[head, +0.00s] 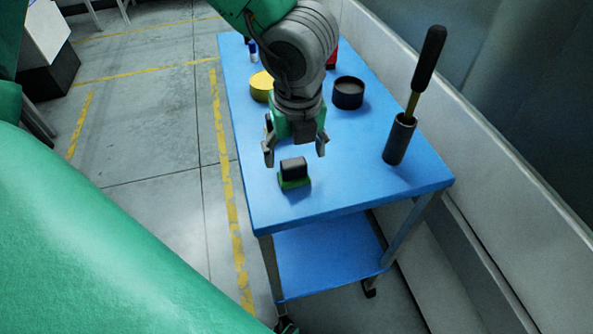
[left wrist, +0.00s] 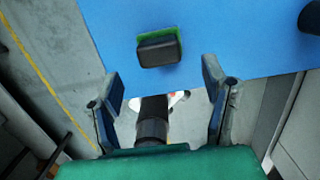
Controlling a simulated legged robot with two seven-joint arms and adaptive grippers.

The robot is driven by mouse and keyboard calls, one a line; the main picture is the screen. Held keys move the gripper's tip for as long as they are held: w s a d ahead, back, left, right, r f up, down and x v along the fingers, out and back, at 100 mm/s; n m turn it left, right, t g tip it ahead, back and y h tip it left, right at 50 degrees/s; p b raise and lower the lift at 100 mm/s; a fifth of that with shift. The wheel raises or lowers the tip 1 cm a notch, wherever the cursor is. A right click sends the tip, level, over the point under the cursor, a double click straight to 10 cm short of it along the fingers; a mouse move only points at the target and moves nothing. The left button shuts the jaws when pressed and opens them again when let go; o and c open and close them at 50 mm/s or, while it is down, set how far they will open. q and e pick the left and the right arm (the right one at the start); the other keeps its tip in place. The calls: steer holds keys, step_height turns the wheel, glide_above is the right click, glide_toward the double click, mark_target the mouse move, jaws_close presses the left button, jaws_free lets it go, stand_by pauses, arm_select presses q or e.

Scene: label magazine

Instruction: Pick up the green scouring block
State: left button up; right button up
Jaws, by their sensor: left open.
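The green scouring block (head: 294,183) lies on the blue top of a cart, near its front edge. It has a green base and a dark upper part. My left gripper (head: 295,152) is open and empty, pointing down above and just behind the block in the head view. In the left wrist view the block (left wrist: 158,49) lies past the fingertips, between their lines. The open left gripper also shows in that view (left wrist: 163,80). No contact between the fingers and the block shows. My right gripper is in neither view.
The blue cart (head: 330,193) has a yellow tin (head: 261,88) and a round black container (head: 348,94) farther back. A dark holder (head: 398,142) with a tall black-handled tool (head: 430,58) stands at the right. The cart top around the block is clear.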

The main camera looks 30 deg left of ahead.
mark_target(293, 162)
arm_select(q)
steer(key=shift+a+f, duration=0.35)
steer(key=shift+f, duration=0.25)
steer(key=f, duration=0.2)
steer(key=f+b, duration=0.1)
steer(key=shift+w+a+f, duration=0.2)
steer(key=shift+w+f, duration=0.15)
steer(key=shift+w+d+f, duration=0.1)
steer(key=shift+w+f, duration=0.05)
steer(key=shift+f, duration=0.2)
steer(key=c, duration=1.3)
